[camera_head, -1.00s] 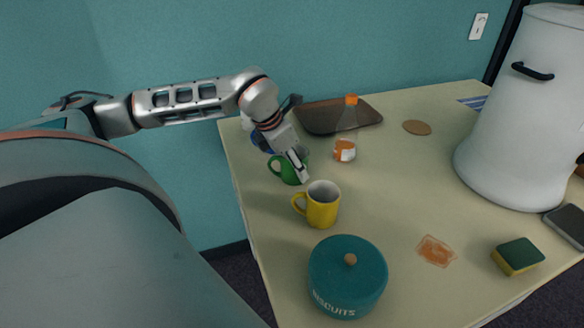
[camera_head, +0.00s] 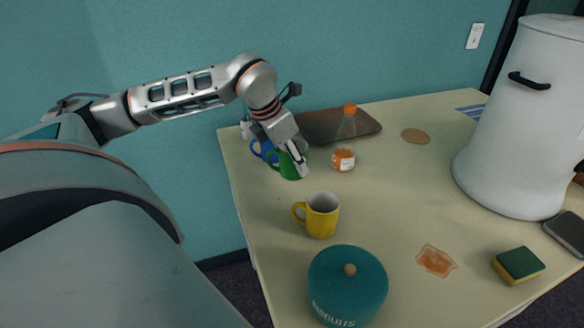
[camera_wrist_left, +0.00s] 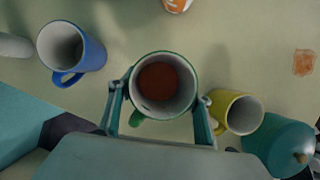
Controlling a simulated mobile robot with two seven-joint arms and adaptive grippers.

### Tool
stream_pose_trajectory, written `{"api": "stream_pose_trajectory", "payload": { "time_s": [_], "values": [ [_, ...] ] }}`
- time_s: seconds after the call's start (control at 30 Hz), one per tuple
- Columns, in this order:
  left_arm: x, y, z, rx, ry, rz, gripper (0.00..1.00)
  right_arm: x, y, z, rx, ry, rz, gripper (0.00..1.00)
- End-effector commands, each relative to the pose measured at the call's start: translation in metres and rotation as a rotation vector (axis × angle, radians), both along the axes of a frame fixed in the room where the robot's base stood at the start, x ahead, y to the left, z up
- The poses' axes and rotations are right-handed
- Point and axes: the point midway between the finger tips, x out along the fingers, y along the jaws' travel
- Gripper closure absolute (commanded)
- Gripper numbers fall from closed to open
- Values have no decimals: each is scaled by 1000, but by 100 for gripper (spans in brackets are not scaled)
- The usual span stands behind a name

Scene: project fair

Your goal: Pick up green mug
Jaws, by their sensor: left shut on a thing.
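The green mug (camera_head: 287,170) is at the far left of the table in the head view, partly hidden by my left gripper (camera_head: 299,162). In the left wrist view the green mug (camera_wrist_left: 187,82) is seen from above, with something reddish-brown inside and its green handle toward the lower left. My left gripper (camera_wrist_left: 160,112) has one finger on each side of the mug and is shut on it. The mug looks upright and a little above the tabletop. My right gripper is in neither view.
A blue mug (camera_wrist_left: 88,52) stands close on one side, a yellow mug (camera_head: 322,222) on the other. A teal biscuit tin (camera_head: 347,285) stands nearer. The table's middle is mostly clear.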

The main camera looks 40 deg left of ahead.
Motion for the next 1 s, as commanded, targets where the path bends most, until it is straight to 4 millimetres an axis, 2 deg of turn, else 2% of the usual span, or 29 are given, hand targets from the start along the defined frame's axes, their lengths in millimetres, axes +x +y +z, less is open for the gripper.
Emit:
{"api": "stream_pose_trajectory", "payload": {
  "time_s": [0.1, 0.6, 1.0],
  "values": [
    [1, 0, 18, 0, -6, -1, 81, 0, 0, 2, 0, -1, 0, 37],
    [1, 0, 82, -1, -5, 0, 81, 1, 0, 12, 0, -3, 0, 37],
    [0, -1, 123, -1, -3, -1, 81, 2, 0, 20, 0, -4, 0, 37]
  ]
}}
